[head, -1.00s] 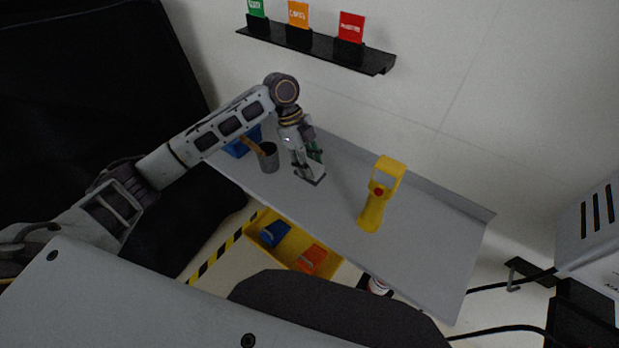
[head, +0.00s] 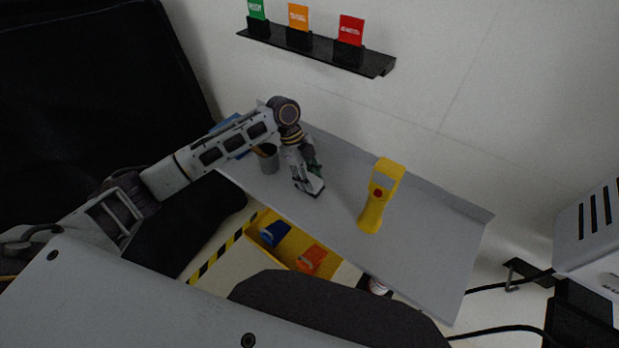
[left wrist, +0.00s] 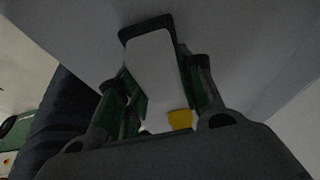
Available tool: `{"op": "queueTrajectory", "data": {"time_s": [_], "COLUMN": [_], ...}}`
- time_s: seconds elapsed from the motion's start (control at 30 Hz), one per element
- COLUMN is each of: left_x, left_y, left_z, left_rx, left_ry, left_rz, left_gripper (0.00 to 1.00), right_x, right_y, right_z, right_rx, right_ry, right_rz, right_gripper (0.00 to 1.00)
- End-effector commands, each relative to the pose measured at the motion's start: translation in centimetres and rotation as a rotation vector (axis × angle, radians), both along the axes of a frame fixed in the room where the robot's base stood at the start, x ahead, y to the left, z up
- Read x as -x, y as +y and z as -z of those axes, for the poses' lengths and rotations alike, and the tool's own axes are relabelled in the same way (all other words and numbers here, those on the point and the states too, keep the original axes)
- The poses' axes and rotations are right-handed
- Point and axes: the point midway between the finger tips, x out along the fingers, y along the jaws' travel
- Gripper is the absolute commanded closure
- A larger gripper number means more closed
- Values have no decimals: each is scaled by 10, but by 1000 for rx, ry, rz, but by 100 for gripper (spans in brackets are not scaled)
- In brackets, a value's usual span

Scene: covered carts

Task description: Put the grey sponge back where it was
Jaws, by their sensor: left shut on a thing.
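My left gripper (head: 308,183) is shut on the grey sponge, over the middle of the grey cart top (head: 420,245). In the left wrist view the sponge (left wrist: 155,65) is a pale grey block with a dark edge, between the fingers (left wrist: 160,95). In the head view the gripper mostly hides it. I cannot tell whether the sponge touches the cart top. My right gripper is not in view.
A grey cup (head: 269,160) and a blue object (head: 228,122) are by my left arm. A yellow bin (head: 262,222) with blue and orange items sits lower. The cart's right part is clear.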

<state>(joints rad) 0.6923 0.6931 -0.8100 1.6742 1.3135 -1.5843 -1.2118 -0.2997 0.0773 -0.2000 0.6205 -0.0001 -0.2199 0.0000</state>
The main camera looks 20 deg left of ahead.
Motion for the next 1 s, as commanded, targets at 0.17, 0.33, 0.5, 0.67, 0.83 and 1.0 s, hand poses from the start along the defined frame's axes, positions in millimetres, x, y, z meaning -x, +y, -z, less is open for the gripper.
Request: {"op": "queueTrajectory", "data": {"time_s": [0.17,0.33,0.5,0.67,0.83,1.0], "left_x": [0,0,0,0,0,0], "left_y": [0,0,0,0,0,0], "left_z": [3,3,5,5,5,4], "left_rx": [0,0,0,0,0,0], "left_ry": [0,0,1,0,0,0], "left_rz": [1,1,1,1,1,1], "left_gripper": [100,100,62,42,42,42], "right_x": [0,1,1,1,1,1], "right_y": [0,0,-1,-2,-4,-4], "right_z": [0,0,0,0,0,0], "right_rx": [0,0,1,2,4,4], "right_ry": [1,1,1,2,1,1], "right_rz": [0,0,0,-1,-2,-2], "right_gripper": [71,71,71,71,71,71]}}
